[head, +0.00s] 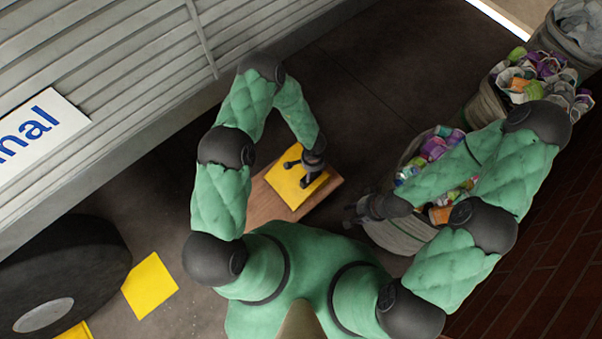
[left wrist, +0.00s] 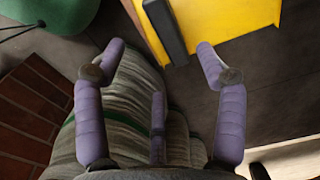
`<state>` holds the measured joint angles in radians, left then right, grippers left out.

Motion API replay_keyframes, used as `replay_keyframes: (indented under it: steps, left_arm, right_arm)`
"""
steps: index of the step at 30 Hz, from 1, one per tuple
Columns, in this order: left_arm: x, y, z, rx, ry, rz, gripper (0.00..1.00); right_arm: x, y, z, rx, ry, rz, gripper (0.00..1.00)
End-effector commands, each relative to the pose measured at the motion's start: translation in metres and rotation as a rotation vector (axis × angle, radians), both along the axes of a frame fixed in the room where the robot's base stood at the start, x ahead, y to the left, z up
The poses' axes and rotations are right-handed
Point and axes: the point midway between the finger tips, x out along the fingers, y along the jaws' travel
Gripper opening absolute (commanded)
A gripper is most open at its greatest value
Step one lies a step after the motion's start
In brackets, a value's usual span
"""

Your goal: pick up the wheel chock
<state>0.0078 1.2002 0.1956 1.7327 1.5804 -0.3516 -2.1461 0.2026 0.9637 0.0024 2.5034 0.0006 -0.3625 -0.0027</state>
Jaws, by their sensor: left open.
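A yellow block with a dark strip, which looks like the wheel chock (head: 297,190), lies on a brown wooden surface (head: 264,205) in the head view. Its yellow face (left wrist: 235,14) and the dark strip (left wrist: 165,30) show at the top of the left wrist view, cut off by the frame edge. My left gripper (head: 297,172) is over the block in the head view. In the left wrist view its fingers (left wrist: 160,65) are spread with nothing between them. My right gripper (head: 366,208) is beside a sack of cans; its fingers are too small and dark to read.
Sacks full of cans (head: 436,150) and (head: 487,104) stand at the right, by a brick area (head: 545,270). A big black tyre (head: 75,255) is at the lower left with yellow pieces (head: 150,285) near it. A ribbed grey wall (head: 140,60) runs along the upper left. Dark floor (head: 375,65) is clear at the top.

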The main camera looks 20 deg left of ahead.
Motion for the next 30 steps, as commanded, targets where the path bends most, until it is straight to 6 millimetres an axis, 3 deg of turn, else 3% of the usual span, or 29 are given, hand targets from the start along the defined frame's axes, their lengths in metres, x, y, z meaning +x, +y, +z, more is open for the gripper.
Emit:
replay_keyframes:
  steps: [7, 15, 23, 30]
  left_arm:
    - [0.003, -0.005, -0.011, -0.001, 0.007, -0.032, 0.71]
    - [0.003, -0.005, -0.050, -0.002, 0.008, -0.031, 0.71]
    - [0.005, -0.003, -0.066, -0.001, 0.007, -0.030, 0.71]
    - [0.007, -0.001, -0.099, -0.002, 0.008, -0.031, 0.71]
  right_arm:
    - [0.000, 0.000, -0.003, 0.000, 0.000, 0.000, 0.40]
    - [0.000, 0.000, -0.020, 0.000, 0.000, 0.000, 0.40]
    - [0.000, 0.000, -0.027, 0.000, 0.000, 0.000, 0.40]
    - [0.000, 0.000, -0.046, 0.000, 0.000, 0.000, 0.40]
